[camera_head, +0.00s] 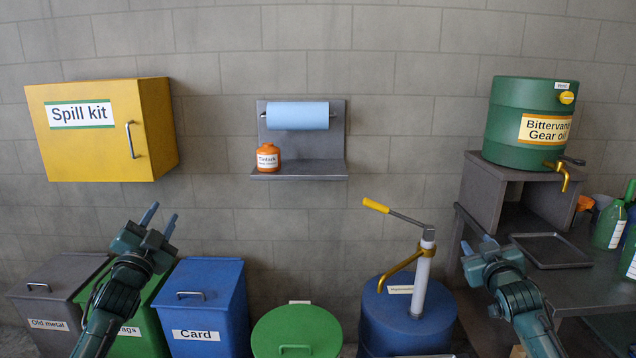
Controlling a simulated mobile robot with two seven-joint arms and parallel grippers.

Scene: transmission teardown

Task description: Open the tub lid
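A round green lid (285,330) with a bar handle lies flat at the bottom centre; it looks like the tub lid, and it appears closed. My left gripper (160,219) is open and empty, raised in front of the bins, left of the lid. My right gripper (478,246) appears open and empty, right of the blue drum, well away from the lid.
A blue drum (400,325) with a yellow-handled pump (423,275) stands right of the lid. Left are the grey Old metal bin (50,300), the green rags bin (150,320) and the blue Card bin (215,300). A bench (590,285) with a green oil barrel (510,120) is right.

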